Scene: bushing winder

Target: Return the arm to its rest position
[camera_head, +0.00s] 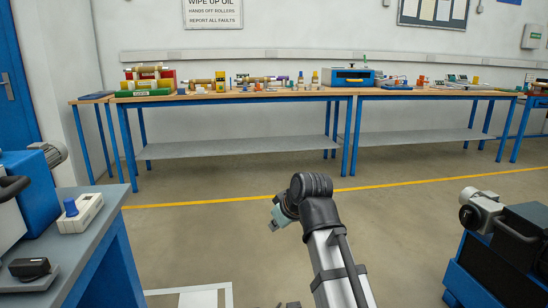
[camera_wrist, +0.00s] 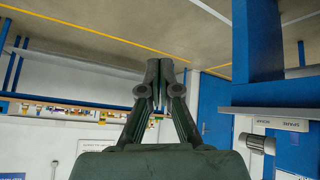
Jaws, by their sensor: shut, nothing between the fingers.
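My gripper (camera_wrist: 158,66) shows in the wrist view with its two dark fingers together and nothing between them. It hangs in free space, apart from any bench or machine. In the head view my arm rises from the bottom edge to a black bent joint, with a grey-teal part of it to the left of that joint. The fingers cannot be made out in the head view.
A long blue-legged workbench (camera_head: 250,95) with parts stands along the back wall. A grey-topped bench (camera_head: 85,235) is at the left and a blue-black machine (camera_head: 505,255) at the right. Open floor (camera_head: 230,230) lies between. The wrist view is upside down.

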